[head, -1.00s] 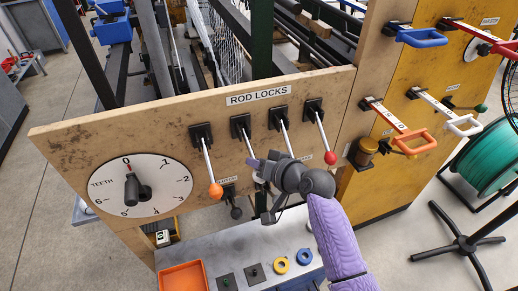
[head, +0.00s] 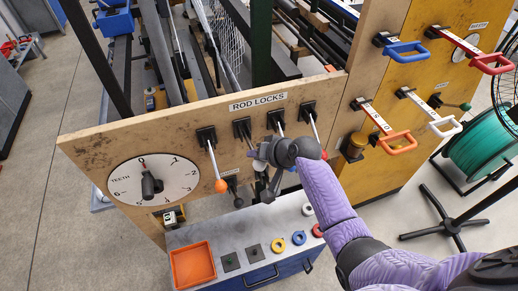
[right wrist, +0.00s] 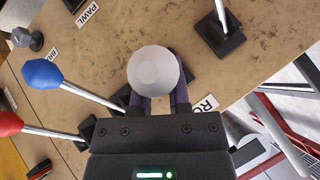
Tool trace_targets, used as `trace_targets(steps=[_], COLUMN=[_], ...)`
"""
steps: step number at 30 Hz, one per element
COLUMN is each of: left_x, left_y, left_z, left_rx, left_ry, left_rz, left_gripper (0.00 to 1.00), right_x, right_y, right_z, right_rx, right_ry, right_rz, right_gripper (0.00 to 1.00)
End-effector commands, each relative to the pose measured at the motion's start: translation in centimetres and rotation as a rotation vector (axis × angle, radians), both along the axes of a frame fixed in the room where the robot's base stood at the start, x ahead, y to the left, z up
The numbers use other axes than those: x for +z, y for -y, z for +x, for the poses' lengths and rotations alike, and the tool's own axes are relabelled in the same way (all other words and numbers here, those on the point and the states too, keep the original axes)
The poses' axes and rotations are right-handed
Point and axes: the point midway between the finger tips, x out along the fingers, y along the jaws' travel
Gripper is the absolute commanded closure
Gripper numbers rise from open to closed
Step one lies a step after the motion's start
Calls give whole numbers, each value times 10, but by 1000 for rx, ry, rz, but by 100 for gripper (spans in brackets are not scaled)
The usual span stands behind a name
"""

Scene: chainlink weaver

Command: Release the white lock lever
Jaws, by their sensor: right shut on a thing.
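The white lock lever's shaft (head: 247,138) comes out of the second black mount from the left on the wooden ROD LOCKS panel (head: 90,140). Its round white knob (right wrist: 153,69) shows large in the right wrist view, between the dark fingers of my right gripper (right wrist: 160,105). My right gripper (head: 256,158) is shut on the knob and largely hides it in the head view. My left gripper is in neither view.
The orange-knobbed lever (head: 220,186) is to the left. The blue-knobbed lever (right wrist: 42,74) and red-knobbed lever (right wrist: 9,123) are close on the other side. A dial (head: 150,183) sits at left. Below is a bench with an orange tray (head: 192,265) and several rings.

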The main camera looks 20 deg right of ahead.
Motion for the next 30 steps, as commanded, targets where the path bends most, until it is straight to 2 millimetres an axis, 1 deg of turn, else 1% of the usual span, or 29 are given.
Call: trace_targets(steps=[1, 12, 21, 30], left_x=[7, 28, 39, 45], left_y=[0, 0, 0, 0], left_z=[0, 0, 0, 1], left_rx=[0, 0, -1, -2], left_ry=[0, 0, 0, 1], left_rz=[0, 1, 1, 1], left_gripper=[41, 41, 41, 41], right_x=[4, 16, 25, 31], right_y=[-4, -4, -5, -5], right_z=[-1, 3, 7, 11], right_rx=[8, 8, 7, 9], right_ry=[-21, -148, -249, -339], right_rz=[7, 4, 0, -2], right_gripper=[100, 100, 100, 100])
